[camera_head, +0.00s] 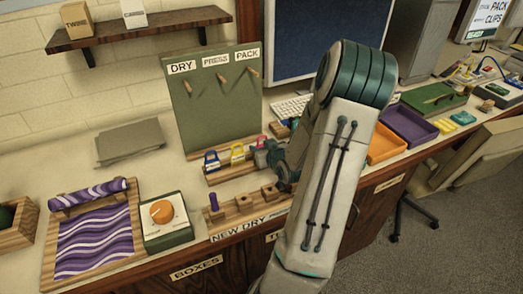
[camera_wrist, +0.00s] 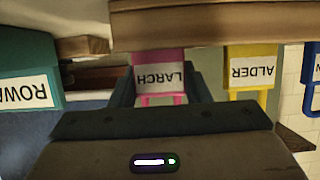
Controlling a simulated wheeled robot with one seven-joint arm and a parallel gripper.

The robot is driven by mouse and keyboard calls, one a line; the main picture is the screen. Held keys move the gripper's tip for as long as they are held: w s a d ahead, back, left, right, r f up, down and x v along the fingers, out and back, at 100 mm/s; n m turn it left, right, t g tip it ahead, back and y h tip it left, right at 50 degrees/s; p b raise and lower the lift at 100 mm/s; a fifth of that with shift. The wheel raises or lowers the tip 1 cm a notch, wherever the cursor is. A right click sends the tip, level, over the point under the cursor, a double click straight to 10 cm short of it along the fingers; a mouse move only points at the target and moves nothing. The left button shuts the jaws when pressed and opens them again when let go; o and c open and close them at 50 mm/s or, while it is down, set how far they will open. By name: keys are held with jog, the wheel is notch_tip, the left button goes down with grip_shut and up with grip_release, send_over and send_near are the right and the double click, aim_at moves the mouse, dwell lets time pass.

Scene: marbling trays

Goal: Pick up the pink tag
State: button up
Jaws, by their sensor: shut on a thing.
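The pink tag (camera_wrist: 160,57) shows upside down in the wrist view, with a white label reading LARCH. My gripper (camera_wrist: 160,90) has one dark finger on each side of it and is shut on it. In the head view my gripper (camera_head: 268,156) is at the tag rack, and only a small bit of the pink tag (camera_head: 262,140) shows above it. The rest is hidden by my gripper and arm.
A yellow tag (camera_wrist: 252,70) labelled ALDER is close beside the pink one, and a teal tag (camera_wrist: 25,80) is on the other side. A blue tag (camera_head: 212,161) stands farther left on the wooden rack (camera_head: 222,174). A green pegboard (camera_head: 207,115) stands behind.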

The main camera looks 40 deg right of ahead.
aim_at(262, 137)
jog(key=shift+r, duration=0.1)
jog(key=shift+r, duration=0.5)
notch_tip(262, 137, up, 3)
jog(key=shift+r, duration=0.1)
jog(key=w+d+r+p, duration=0.1)
jog(key=w+d+r, duration=0.2)
jog(key=d+r, duration=0.3)
jog(key=d, duration=0.5)
jog(key=shift+d+r, duration=0.15)
jog(key=shift+r, duration=0.15)
jog(key=shift+w+p, duration=0.1)
jog(key=shift+p, duration=0.2)
